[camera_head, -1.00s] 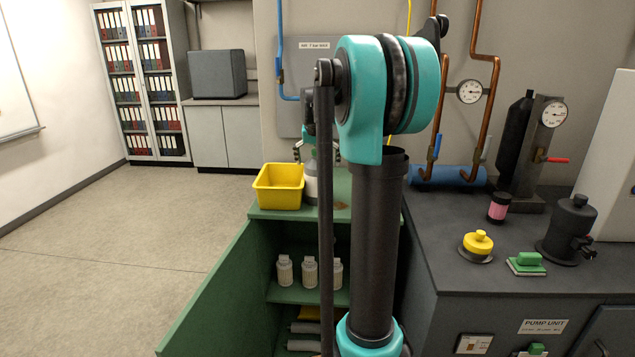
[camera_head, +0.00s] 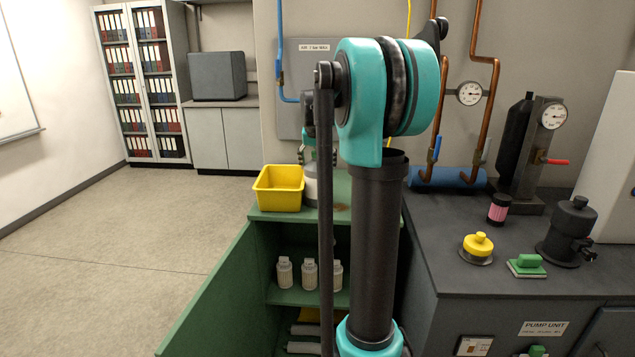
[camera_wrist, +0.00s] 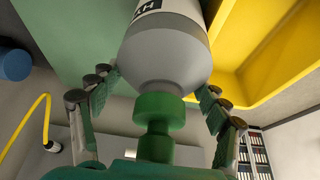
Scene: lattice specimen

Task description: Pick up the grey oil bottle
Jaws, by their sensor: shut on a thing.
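The grey oil bottle (camera_wrist: 165,60) fills the upper middle of the wrist view, with a green cap (camera_wrist: 160,108) and part of a dark-lettered label. My gripper (camera_wrist: 157,95) has a green-padded finger on each side of the bottle's shoulder and is shut on it. In the head view the bottle (camera_head: 311,188) stands on the green cabinet top, partly hidden behind my arm. My gripper (camera_head: 311,160) is above it there, also largely hidden.
A yellow bin (camera_head: 278,188) stands just left of the bottle on the green cabinet (camera_head: 275,216). Several white bottles (camera_head: 310,273) are on the shelf below. The dark pump bench (camera_head: 455,250) is at right, with a yellow-topped part (camera_head: 478,244) on it.

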